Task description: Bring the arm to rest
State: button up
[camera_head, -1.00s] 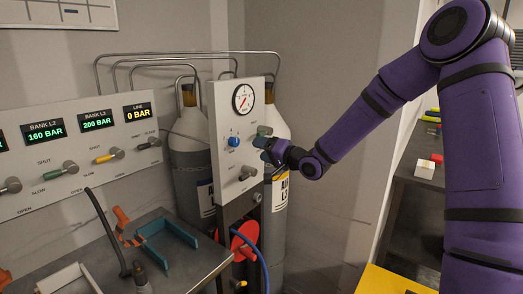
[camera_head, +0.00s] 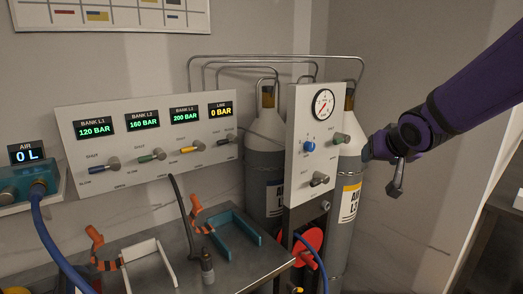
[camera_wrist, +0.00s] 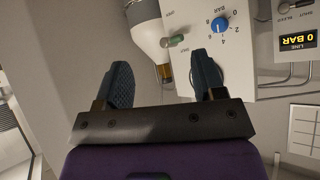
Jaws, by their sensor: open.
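My gripper (camera_wrist: 162,82) is open and empty in the wrist view, its two dark ribbed fingers apart. Beyond the fingers is the white gauge panel (camera_wrist: 240,65) with a blue knob (camera_wrist: 219,25) and a green-grey lever (camera_wrist: 173,41). In the head view my purple arm reaches in from the upper right. My gripper (camera_head: 366,150) is at the right of the gauge panel (camera_head: 304,125), in front of the right-hand cylinder (camera_head: 350,190). The finger tips are partly hidden there, and I cannot tell how close they are to it.
The bank panel (camera_head: 150,173) with several levers runs along the left wall. A metal bench (camera_head: 240,266) holds a teal bracket (camera_head: 237,227), a white bracket (camera_head: 146,257) and orange-striped pieces. A red reel (camera_head: 309,246) hangs under the gauge panel. The wall right of the cylinders is clear.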

jog(key=s+d+r+g, duration=0.1)
jog(key=s+g, duration=0.1)
jog(key=s, duration=1.2)
jog(key=s+r+n+g, duration=0.1)
jog(key=s+r+g, duration=0.1)
jog(key=s, duration=1.2)
jog(key=shift+d+r+g, duration=0.2)
jog(key=shift+d+g, duration=0.2)
jog(key=shift+g, duration=0.1)
